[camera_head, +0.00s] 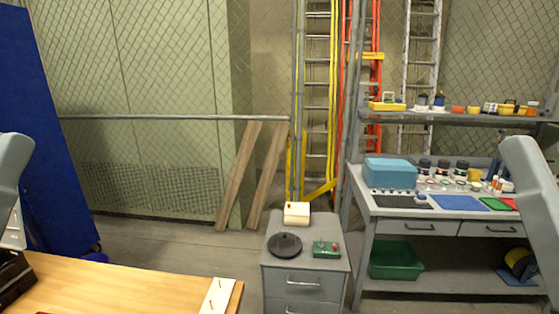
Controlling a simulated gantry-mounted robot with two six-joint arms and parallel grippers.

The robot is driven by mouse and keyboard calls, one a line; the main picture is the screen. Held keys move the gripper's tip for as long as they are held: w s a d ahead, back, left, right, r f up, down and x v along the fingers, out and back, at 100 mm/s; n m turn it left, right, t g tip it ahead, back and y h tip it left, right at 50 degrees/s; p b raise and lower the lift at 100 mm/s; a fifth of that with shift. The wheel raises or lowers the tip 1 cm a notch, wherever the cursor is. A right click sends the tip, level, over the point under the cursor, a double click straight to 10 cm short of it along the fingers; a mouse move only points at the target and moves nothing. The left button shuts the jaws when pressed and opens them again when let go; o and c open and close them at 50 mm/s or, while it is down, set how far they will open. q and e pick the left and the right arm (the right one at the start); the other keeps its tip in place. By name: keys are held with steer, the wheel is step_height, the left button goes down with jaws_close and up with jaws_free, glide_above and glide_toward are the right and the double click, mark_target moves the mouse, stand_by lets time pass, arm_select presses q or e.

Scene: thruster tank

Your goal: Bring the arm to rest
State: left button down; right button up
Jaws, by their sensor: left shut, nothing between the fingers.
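My left arm (14,165) comes in at the left edge, with its pale grey link upright. My left gripper (14,278) shows only in part as a dark shape low at the left edge, over the wooden table's left end; it is shut and empty. My right arm (533,190) shows as a pale grey link at the right edge, in front of the workbench. My right gripper is out of the picture.
A wooden table (130,290) fills the lower left, mostly bare. A grey drawer cabinet (305,283) carries a black disc (285,245), a green box (326,249) and a cream block (297,213). A workbench (400,211) with small items stands right. A blue panel (45,120) stands left.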

step_height(320, 180, up, 37)
steer(key=p, duration=3.4)
step_height(320, 180, down, 46)
steer(key=b, duration=4.6)
steer(key=shift+f, duration=0.2)
